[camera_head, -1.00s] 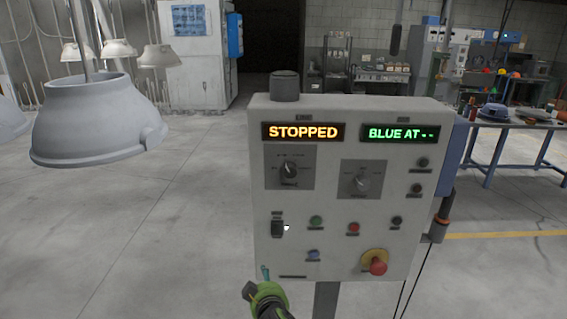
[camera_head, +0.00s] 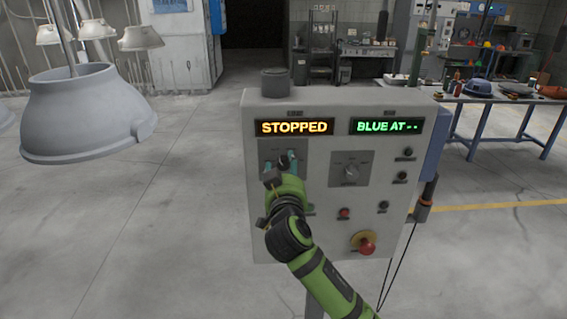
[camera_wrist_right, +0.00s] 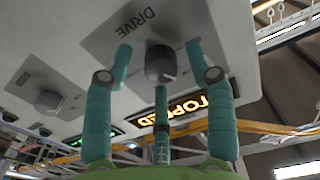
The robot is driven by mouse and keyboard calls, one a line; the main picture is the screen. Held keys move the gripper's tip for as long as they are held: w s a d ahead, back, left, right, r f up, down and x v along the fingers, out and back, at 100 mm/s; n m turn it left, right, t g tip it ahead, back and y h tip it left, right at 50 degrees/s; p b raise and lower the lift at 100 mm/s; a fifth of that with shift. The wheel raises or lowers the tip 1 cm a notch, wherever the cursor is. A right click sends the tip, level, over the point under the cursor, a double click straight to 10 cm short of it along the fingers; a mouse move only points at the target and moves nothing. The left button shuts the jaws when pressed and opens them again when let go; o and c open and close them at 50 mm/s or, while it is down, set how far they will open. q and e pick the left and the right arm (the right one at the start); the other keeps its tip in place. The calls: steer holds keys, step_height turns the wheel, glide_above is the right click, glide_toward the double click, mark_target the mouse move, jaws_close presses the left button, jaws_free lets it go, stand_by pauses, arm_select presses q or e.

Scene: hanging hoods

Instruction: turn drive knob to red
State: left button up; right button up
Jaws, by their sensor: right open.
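The grey control box (camera_head: 335,215) shows an amber STOPPED display (camera_head: 294,127) and a green BLUE AT -- display (camera_head: 387,126). The dark drive knob (camera_wrist_right: 160,64) sits on a grey plate marked DRIVE in the right wrist view. In the head view my gripper hides the knob; part of its plate (camera_head: 266,150) shows. My right gripper (camera_head: 281,165) is open at that plate. In the right wrist view its teal fingers (camera_wrist_right: 158,52) stand spread on both sides of the knob, with a third finger below. I cannot tell whether they touch it. My left gripper is out of view.
A second knob (camera_head: 351,171) is to the right on the box. A red mushroom button (camera_head: 366,248) and several small buttons are lower down. A grey hood (camera_head: 85,115) hangs at the left. A table with parts (camera_head: 480,98) stands at the back right.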

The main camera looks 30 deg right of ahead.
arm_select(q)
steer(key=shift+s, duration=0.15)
arm_select(e)
steer(key=shift+w, duration=0.15)
steer(key=c, duration=0.9)
jaws_close()
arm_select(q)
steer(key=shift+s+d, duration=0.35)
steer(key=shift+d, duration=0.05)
